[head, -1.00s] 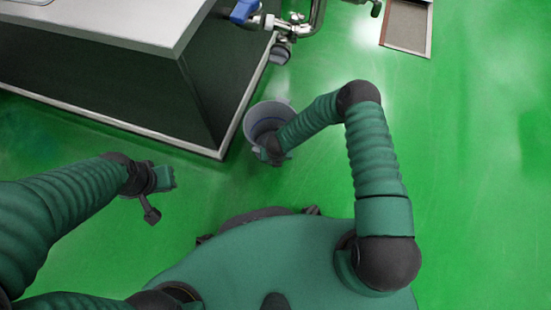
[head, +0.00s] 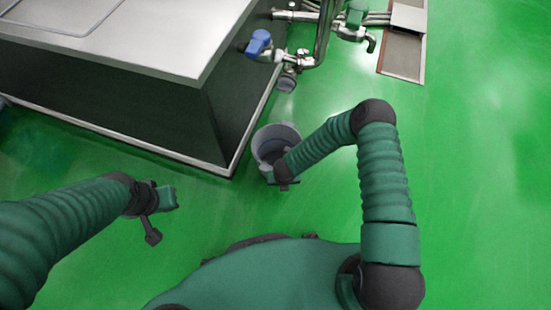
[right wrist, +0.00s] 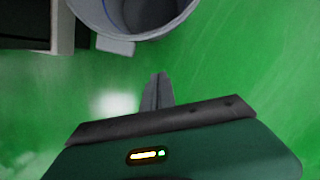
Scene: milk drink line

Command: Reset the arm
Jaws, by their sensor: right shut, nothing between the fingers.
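My right arm reaches forward from the right, and my right gripper (head: 285,185) is low beside the near side of a grey bucket (head: 276,136) on the floor. In the right wrist view the right gripper's fingers (right wrist: 157,90) are together with nothing between them, and the bucket (right wrist: 98,14) is beyond their tips, apart from them. My left gripper (head: 162,212) is at the left over bare floor, apart from any object. Its finger gap cannot be made out.
A steel-topped dark cabinet (head: 130,40) fills the upper left. Pipes with a blue-handled valve (head: 259,42) and a down-facing outlet (head: 287,82) are above the bucket. A floor drain channel (head: 402,56) is at upper right. The green floor at the right is clear.

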